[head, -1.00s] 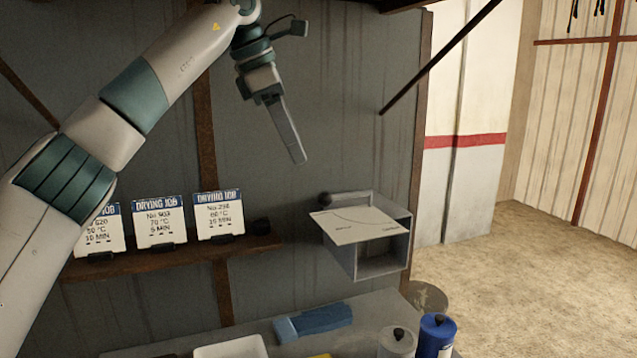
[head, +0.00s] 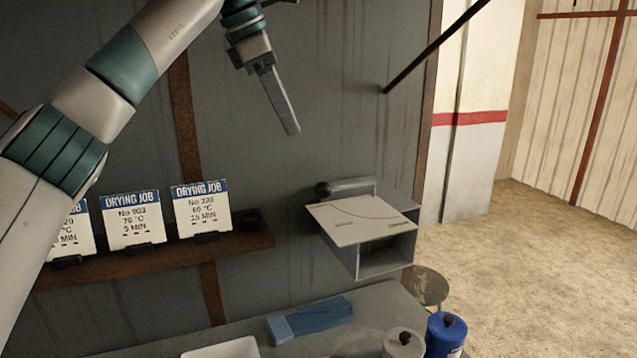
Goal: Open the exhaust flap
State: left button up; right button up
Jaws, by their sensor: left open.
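A grey box with an open front (head: 388,258) is fixed to the dark wall at the centre right. Its top carries a pale plate with a curved line and small marks (head: 362,221). A lever with a dark round knob (head: 323,190) lies along the back of the plate, the knob at its left end. I take this as the exhaust flap's control; the flap itself I cannot make out. My left gripper (head: 294,131) hangs above and left of the box, fingers pointing down, open and empty, apart from the lever. My right gripper is out of view.
A rusty shelf (head: 160,263) holds several drying job cards (head: 201,209). Below are a worktop (head: 378,303), a blue tool-like item (head: 311,321), a white tray (head: 222,349), a blue jar (head: 445,336) and a grey jar (head: 402,345). A dark rod (head: 436,46) slants at upper right.

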aim_at(319, 184)
pick_arm(q)
jog(key=p+x, duration=0.6)
jog(key=x, duration=1)
jog(key=shift+w+d+f, duration=0.15)
jog(key=shift+f, duration=0.2)
jog(key=shift+w+d+f, duration=0.1)
jog(key=shift+f, duration=0.2)
grip_shut()
